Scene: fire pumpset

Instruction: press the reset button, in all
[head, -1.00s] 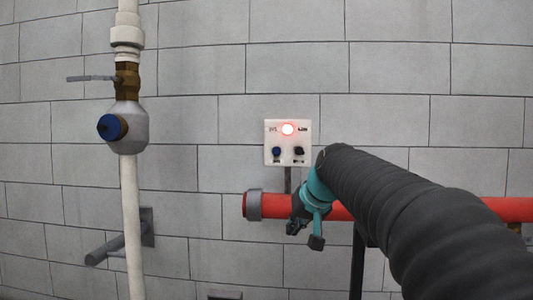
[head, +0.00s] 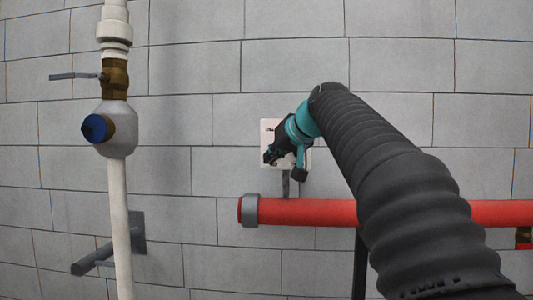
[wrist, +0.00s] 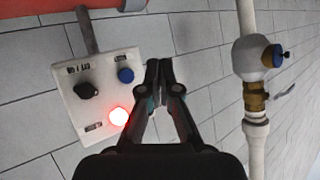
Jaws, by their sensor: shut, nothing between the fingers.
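The white control panel (head: 267,130) is on the block wall; in the head view my gripper (head: 270,157) is in front of it and hides its lamp and controls. The wrist view shows the panel (wrist: 62,85) rotated, with a glowing red lamp (wrist: 118,117), a blue button (wrist: 126,75) and a black knob (wrist: 87,90). The labels are too small to read, so I cannot tell which control is marked reset. In the wrist view my gripper (wrist: 159,66) is shut and empty, with its tips a little right of the blue button. I cannot tell contact.
A red pipe (head: 320,212) with a grey end collar runs along the wall below the panel. A white vertical pipe (head: 118,200) with a brass valve (head: 114,78) and a blue-capped fitting (head: 97,128) stands at left. The wall between is clear.

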